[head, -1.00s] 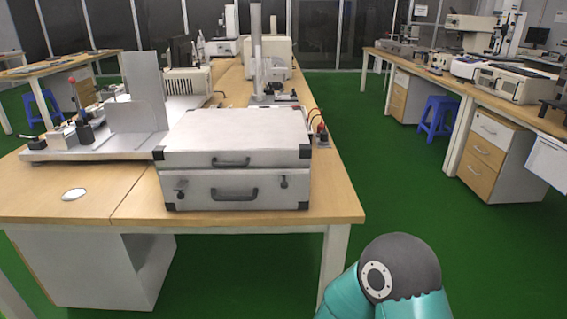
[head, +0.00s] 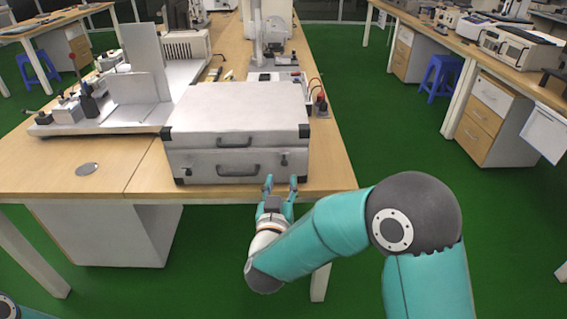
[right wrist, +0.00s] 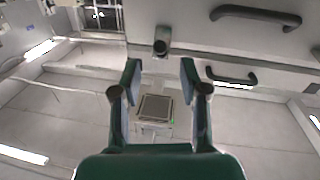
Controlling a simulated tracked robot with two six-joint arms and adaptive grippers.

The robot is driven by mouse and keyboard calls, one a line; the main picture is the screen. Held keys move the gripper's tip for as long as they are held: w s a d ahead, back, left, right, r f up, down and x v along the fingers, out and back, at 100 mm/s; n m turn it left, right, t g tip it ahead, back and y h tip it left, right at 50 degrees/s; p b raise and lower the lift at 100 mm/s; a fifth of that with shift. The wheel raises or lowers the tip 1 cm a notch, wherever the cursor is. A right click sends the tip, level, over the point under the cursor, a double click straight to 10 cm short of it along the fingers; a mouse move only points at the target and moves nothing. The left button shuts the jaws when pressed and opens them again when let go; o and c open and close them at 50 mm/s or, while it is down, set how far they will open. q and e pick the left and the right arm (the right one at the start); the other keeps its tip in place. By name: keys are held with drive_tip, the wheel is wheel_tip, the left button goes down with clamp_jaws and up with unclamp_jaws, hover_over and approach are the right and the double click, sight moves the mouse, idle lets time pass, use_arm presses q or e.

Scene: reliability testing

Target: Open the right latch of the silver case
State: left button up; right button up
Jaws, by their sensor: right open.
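The silver case (head: 240,106) is closed on the wooden table, its front facing me in the head view. Its right latch (head: 284,159) is a small dark piece on the front, right of the lower handle (head: 238,170). My right gripper (head: 281,181) is open and empty just in front of the case, below the right latch. In the right wrist view a dark latch (right wrist: 161,47) shows beyond the gap between the open fingers (right wrist: 159,75), apart from them. The handles (right wrist: 255,17) lie to its right. My left gripper is out of view.
The table's front edge (head: 230,198) runs just below the case. A flat metal stand (head: 140,75) is behind left, and a small device with red wires (head: 320,104) is right of the case. A round disc (head: 87,169) lies at left. Green floor is free at right.

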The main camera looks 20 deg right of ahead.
sight(283, 164)
drive_tip(key=x, duration=0.8)
drive_tip(key=c, duration=0.8)
drive_tip(key=shift+a, duration=0.2)
clamp_jaws()
drive_tip(key=shift+d, duration=0.15)
drive_tip(key=shift+f+b, duration=0.2)
drive_tip(key=shift+b, duration=0.15)
drive_tip(key=f+t+h+b, duration=0.1)
drive_tip(key=t+b, duration=0.1)
drive_tip(key=b, duration=0.6)
drive_tip(key=f+m+t+h+b, duration=0.1)
drive_tip(key=t+h+b, duration=0.1)
drive_tip(key=b, duration=0.6)
drive_tip(key=f+t+h+b, duration=0.1)
drive_tip(key=t+b, duration=0.1)
drive_tip(key=b, duration=0.6)
drive_tip(key=shift+d+f+m+t, duration=0.1)
drive_tip(key=shift+d+m+t, duration=0.1)
drive_tip(key=shift+m+t, duration=0.15)
drive_tip(key=shift+w+m+t+h+b, duration=0.1)
drive_tip(key=shift+m+t+h+b, duration=0.2)
drive_tip(key=shift+b, duration=0.75)
drive_tip(key=shift+r, duration=0.25)
